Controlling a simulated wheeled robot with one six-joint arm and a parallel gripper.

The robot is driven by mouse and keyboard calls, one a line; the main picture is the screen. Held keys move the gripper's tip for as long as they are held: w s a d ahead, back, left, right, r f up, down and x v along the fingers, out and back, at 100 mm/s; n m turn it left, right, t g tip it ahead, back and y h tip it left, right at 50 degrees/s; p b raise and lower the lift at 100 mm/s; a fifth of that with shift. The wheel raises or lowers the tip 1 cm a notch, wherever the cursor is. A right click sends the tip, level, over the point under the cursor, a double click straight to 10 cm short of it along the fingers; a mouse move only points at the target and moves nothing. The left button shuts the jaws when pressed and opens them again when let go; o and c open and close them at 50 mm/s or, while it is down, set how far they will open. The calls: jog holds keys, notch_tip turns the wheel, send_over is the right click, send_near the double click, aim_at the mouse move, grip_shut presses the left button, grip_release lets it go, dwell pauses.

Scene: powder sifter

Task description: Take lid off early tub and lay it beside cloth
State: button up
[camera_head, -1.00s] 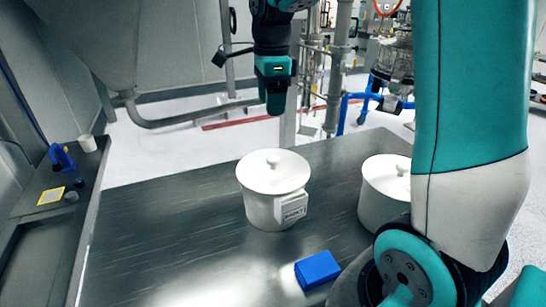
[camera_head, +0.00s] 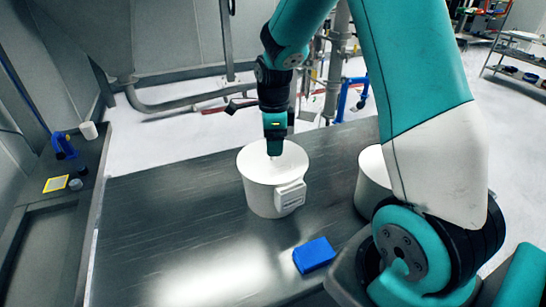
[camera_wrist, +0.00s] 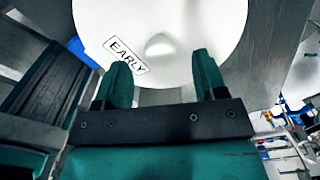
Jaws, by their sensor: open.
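The early tub (camera_head: 262,200) is white and round and stands upright on the metal table, with a label plate on its front side. Its white lid (camera_head: 255,165) is on top. My gripper (camera_head: 275,150) points down just over the lid's middle and hides most of the knob. In the wrist view my gripper (camera_wrist: 161,68) is open, its two fingers either side of the lid's round knob (camera_wrist: 160,45), with a gap between. The label "EARLY" (camera_wrist: 127,55) shows beside the left finger. A blue cloth (camera_head: 314,255) lies on the table in front of the tub.
A second white tub (camera_head: 370,185) stands to the right, partly hidden by my arm. The metal table (camera_head: 165,215) is bare left of the tub and cloth. A side counter (camera_head: 45,225) at far left holds small items, a blue object and a white cup.

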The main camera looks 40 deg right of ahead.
aim_at(254, 163)
jog(key=shift+w+f+p, duration=0.1)
jog(key=shift+f+p, duration=0.3)
jog(key=shift+f, duration=1.35)
jog(key=c, duration=1)
